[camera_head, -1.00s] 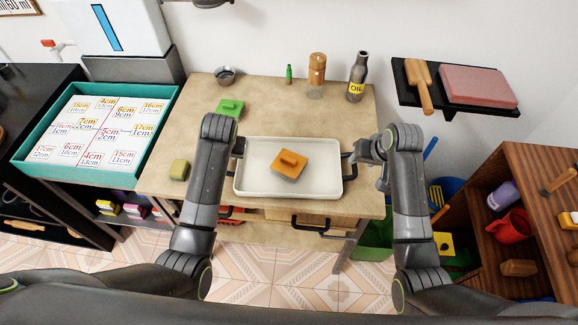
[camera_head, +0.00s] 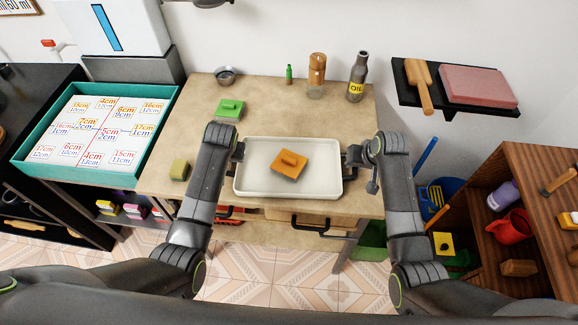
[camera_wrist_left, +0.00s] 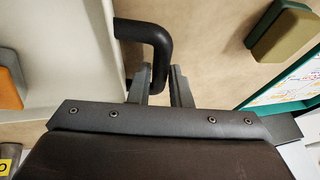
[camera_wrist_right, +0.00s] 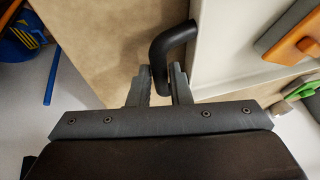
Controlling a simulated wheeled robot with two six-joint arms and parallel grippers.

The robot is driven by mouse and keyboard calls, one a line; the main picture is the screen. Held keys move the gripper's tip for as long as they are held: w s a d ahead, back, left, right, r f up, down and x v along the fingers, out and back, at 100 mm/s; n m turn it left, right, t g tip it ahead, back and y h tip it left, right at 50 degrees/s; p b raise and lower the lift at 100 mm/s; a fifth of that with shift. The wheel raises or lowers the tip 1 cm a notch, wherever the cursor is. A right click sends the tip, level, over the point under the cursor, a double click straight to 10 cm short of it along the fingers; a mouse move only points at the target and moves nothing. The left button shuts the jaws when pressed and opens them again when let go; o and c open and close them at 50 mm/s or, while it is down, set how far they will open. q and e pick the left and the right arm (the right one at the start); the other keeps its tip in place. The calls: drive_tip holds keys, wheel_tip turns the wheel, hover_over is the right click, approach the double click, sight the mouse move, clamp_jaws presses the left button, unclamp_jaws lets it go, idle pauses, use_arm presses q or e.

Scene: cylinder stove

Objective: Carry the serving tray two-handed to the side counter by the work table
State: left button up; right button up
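The serving tray (camera_head: 250,189) is white, shallow and rectangular, with a black handle at each short end. It sits level on the work table (camera_head: 300,112). An orange block with a knob (camera_head: 290,165) lies in it. My left gripper (camera_head: 238,152) is at the left handle; in the left wrist view its fingers stand close on both sides of the black handle (camera_wrist_left: 158,45). My right gripper (camera_head: 352,155) is at the right handle; in the right wrist view its fingers stand close around that handle (camera_wrist_right: 170,42). The grip contact is partly hidden.
A green block (camera_head: 230,108), a yellow-green block (camera_head: 179,170), a metal bowl (camera_head: 226,76), a green bottle (camera_head: 289,74), a jar (camera_head: 316,78) and an oil bottle (camera_head: 357,78) stand on the table. A teal-edged card tray (camera_head: 173,98) is left; a wooden shelf (camera_head: 520,165) is right.

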use_arm(q)
clamp_jaws()
use_arm(e)
clamp_jaws()
use_arm(q)
drive_tip(key=shift+r, duration=0.1)
use_arm(e)
drive_tip(key=shift+r, duration=0.15)
